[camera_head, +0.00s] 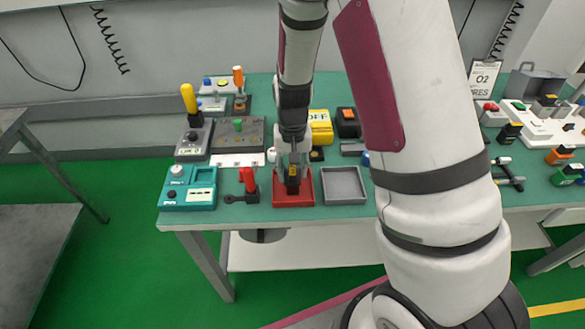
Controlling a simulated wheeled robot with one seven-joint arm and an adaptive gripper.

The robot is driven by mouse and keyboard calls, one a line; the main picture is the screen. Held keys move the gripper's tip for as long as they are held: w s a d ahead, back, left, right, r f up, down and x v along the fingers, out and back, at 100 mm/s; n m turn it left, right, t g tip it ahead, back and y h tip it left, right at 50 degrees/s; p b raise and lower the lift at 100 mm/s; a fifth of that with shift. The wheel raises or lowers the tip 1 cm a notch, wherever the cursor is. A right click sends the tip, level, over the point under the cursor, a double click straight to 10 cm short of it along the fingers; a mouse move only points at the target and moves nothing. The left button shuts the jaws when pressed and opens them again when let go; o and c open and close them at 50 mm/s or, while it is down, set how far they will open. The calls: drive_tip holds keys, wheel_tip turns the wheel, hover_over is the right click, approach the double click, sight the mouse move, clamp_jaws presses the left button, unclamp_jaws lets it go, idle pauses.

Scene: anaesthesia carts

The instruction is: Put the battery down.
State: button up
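My gripper (292,172) points down over a red tray (293,201) near the front edge of the green table. A small dark block with a yellowish part, which looks like the battery (293,187), is between its fingers. The fingers seem closed on it. The block is upright and in or just above the red tray; I cannot tell whether it touches the tray floor. The gripper hides part of the block and the back of the tray.
An empty grey tray (344,186) stands just right of the red one. A red-handled switch (248,180) and a teal device (188,188) stand to the left. A yellow box (320,126) stands behind. My arm blocks part of the table on the right.

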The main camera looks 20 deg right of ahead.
wheel_tip(320, 180, up, 12)
drive_tip(key=s+r+n+t, duration=0.1)
drive_tip(key=s+r, duration=0.3)
drive_tip(key=r, duration=0.2)
drive_tip(key=s+r+n+t, duration=0.1)
drive_tip(key=s+r+t, duration=0.1)
drive_tip(key=s+r, duration=0.4)
drive_tip(key=s+r+n+t, duration=0.1)
drive_tip(key=s+r+t, duration=0.1)
drive_tip(key=s+r, duration=0.4)
drive_tip(key=s, duration=0.4)
drive_tip(key=shift+s+n, duration=0.3)
drive_tip(key=shift+s, duration=0.1)
drive_tip(key=shift+c, duration=0.6)
drive_tip(key=shift+d, duration=0.15)
